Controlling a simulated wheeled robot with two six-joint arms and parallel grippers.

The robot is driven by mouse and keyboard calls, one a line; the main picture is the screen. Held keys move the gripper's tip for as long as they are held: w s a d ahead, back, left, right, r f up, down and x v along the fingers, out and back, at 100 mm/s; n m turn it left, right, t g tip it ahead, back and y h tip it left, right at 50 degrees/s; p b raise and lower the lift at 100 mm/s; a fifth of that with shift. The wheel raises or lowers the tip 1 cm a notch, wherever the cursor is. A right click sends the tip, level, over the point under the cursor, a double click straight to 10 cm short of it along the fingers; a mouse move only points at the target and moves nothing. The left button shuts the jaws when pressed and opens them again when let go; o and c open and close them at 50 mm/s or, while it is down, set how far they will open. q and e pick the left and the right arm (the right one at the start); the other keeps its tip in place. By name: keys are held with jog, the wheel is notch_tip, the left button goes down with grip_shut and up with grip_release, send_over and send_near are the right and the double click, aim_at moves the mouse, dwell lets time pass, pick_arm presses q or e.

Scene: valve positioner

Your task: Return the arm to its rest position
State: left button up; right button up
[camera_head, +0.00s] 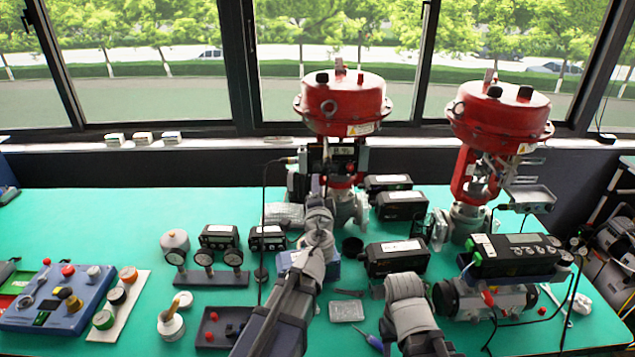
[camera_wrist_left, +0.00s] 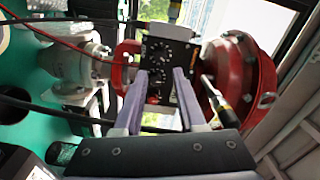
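My left arm (camera_head: 290,290) reaches forward over the green bench toward the left red valve actuator (camera_head: 343,103). Its gripper (camera_wrist_left: 162,80) shows in the left wrist view with two grey fingers apart and nothing clearly held between them. The fingers point at the dark positioner (camera_wrist_left: 166,58) on the valve, which lies beyond the tips; I cannot tell whether they touch. In the head view the fingertips are mostly hidden by the wrist. A grey part of my right arm (camera_head: 408,302) shows at the lower middle; its gripper is not in view.
A second red actuator (camera_head: 502,110) stands to the right. Black boxes (camera_head: 397,258), a gauge stand (camera_head: 208,278) and a blue control panel (camera_head: 58,298) crowd the bench (camera_head: 110,215). A thin cable (camera_head: 263,210) hangs near my left arm. The back left of the bench is clear.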

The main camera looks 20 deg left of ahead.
jog(key=shift+r, duration=0.1)
jog(key=shift+r+p, duration=0.4)
jog(key=shift+p, duration=0.1)
pick_arm(q)
jog(key=s+d+f+n+g+y, duration=0.1)
jog(key=s+f+n+g+y, duration=0.1)
jog(key=s+f+n+g, duration=0.75)
pick_arm(e)
jog(key=shift+r+p, duration=0.75)
pick_arm(q)
jog(key=s+d+f+g+h, duration=0.3)
jog(key=s+d, duration=0.3)
jog(key=s, duration=0.3)
jog(key=s+d+f+m+g+h, duration=0.1)
jog(key=s+d+f+g, duration=0.4)
jog(key=s, duration=0.5)
jog(key=shift+d+f+h, duration=0.7)
jog(key=shift+d+h, duration=0.2)
jog(key=shift+d, duration=0.25)
pick_arm(e)
jog(key=shift+r, duration=0.25)
pick_arm(q)
jog(key=shift+m, duration=0.25)
